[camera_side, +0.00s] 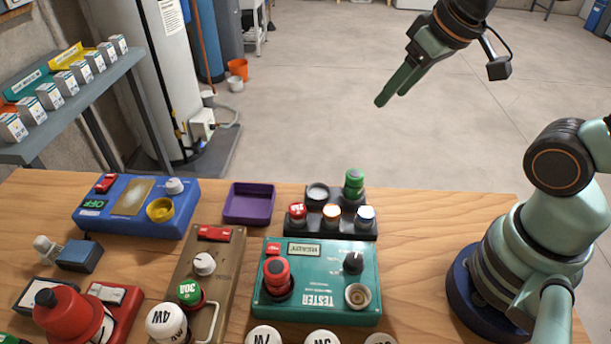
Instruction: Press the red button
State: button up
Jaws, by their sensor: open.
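Several red parts could be the red button. A red round cap (277,271) stands on the left of the teal tester box (325,262). A smaller red cap (297,212) sits at the left of the black panel (343,228), beside an amber and a white one. A big red dome-shaped piece (66,318) with a dark top is at the lower left. My gripper (392,97) is open and empty, raised high beyond the table's far edge, well apart from all of them. Its two green fingers point down and left.
A blue box (137,205), a purple tray (249,203) and a brown box (209,270) with a handle stand on the wooden table (440,215). The table's right part before my base is clear.

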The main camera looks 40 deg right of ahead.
grip_shut()
dwell(1.9)
